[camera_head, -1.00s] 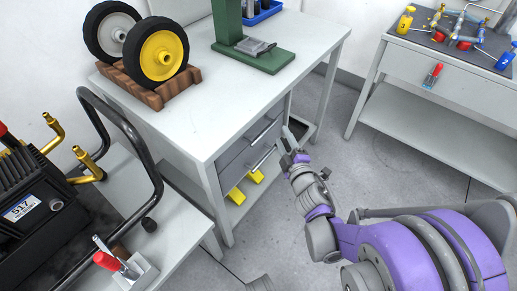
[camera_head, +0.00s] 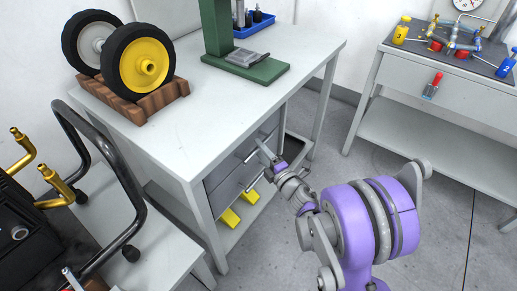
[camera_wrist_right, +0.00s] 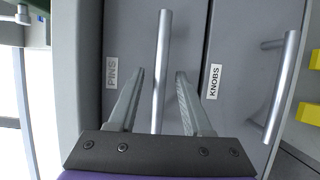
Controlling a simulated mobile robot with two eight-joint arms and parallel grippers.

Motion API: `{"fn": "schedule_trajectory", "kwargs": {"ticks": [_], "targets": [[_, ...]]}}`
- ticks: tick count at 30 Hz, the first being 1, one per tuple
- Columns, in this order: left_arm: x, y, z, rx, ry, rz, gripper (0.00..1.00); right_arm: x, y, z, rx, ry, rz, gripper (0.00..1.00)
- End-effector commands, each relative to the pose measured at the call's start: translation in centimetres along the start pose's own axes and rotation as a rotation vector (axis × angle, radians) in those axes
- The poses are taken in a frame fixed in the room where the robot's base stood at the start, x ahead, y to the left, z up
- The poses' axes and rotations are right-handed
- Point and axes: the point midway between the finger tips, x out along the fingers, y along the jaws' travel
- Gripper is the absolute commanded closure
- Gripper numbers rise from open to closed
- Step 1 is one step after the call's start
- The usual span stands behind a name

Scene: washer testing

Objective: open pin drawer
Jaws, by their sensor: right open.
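The pin drawer (camera_wrist_right: 125,40), labelled PINS, is the upper of two grey drawers under the workbench and appears shut. Its silver bar handle (camera_wrist_right: 161,40) runs lengthwise in the right wrist view. My right gripper (camera_wrist_right: 159,73) is open, with one finger on each side of this handle in the picture; I see no clear contact. In the head view my right gripper (camera_head: 264,148) is at the drawer front, partly covering the upper handle. My left gripper is not in view.
The KNOBS drawer (camera_wrist_right: 228,110) with its own handle (camera_wrist_right: 281,85) lies directly below. Yellow bins (camera_head: 230,217) sit on the shelf underneath. The workbench (camera_head: 200,125) carries wheels and a green press (camera_head: 245,68). Open floor lies right, before a second table (camera_head: 400,125).

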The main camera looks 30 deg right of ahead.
Motion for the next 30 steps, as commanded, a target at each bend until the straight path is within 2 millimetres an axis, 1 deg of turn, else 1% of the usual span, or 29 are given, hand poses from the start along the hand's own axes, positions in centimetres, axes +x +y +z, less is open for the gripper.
{"fn": "schedule_trajectory", "kwargs": {"ticks": [1, 4, 12, 13, 14, 15, 21, 30], "targets": [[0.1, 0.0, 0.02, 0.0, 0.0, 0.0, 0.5, 0.48, -0.05, -0.05, 0.001, 0.001, 0.0, 0.51], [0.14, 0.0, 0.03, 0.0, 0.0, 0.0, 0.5, 1.01, -0.01, -0.02, 0.002, 0.0, 0.0, 0.51], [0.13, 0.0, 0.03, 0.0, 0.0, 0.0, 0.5, 1.16, 0.03, 0.0, 0.002, -0.001, 0.0, 0.51], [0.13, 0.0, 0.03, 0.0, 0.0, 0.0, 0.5, 1.16, 0.03, 0.0, 0.002, -0.001, 0.0, 0.52], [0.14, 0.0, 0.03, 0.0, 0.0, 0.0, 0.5, 1.15, 0.02, 0.0, 0.002, -0.001, 0.0, 0.58], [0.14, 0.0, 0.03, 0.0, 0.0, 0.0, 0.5, 1.15, 0.02, 0.0, 0.002, -0.001, 0.0, 0.65], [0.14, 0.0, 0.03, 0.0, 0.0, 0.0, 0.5, 1.14, 0.02, 0.0, 0.002, -0.001, 0.0, 1.0], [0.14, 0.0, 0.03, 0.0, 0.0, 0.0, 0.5, 1.13, 0.02, 0.0, 0.002, -0.001, 0.0, 1.0]]}}
